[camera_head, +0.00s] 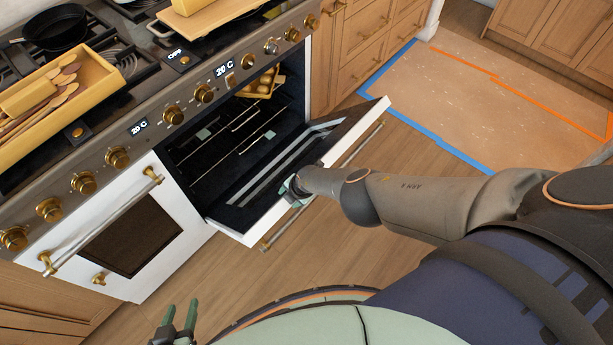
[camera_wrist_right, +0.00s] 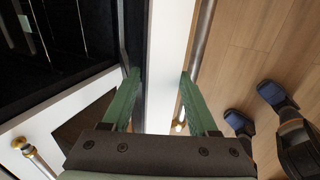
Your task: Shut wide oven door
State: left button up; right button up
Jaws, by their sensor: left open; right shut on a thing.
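The wide oven door (camera_head: 372,112) hangs open at the right side of the range, its dark inner face up and its white edge toward me. Its brass-ended bar handle (camera_head: 270,240) runs along the outer side. My right gripper (camera_head: 293,190) is at the door's free edge. In the right wrist view its green fingers (camera_wrist_right: 160,76) lie on either side of the white door edge (camera_wrist_right: 170,40), shut on it. My left gripper (camera_head: 181,308) is open and empty at the bottom left, apart from the range.
The oven cavity (camera_head: 200,150) shows racks and a yellow container (camera_head: 262,82) at its right. The narrower white oven door (camera_head: 185,215) on the left is closed. Wooden drawers (camera_head: 365,40) stand right of the range. The wooden floor (camera_head: 420,130) before the door looks clear.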

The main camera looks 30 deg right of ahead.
jog(key=shift+w+a+r, duration=0.45)
jog(key=shift+w+a, duration=0.05)
jog(key=shift+w+a+r+g+b, duration=0.25)
jog(key=shift+w+r+b, duration=0.2)
jog(key=shift+w, duration=0.2)
jog(key=shift+w+a+r+g+b, duration=0.15)
jog(key=shift+w+a+r+b, duration=0.15)
jog(key=shift+w+r, duration=0.25)
jog(key=o, duration=1)
jog(key=shift+w, duration=0.1)
jog(key=shift+c, duration=0.2)
jog(key=o, duration=0.5)
jog(key=shift+d, duration=0.25)
jog(key=shift+d, duration=0.1)
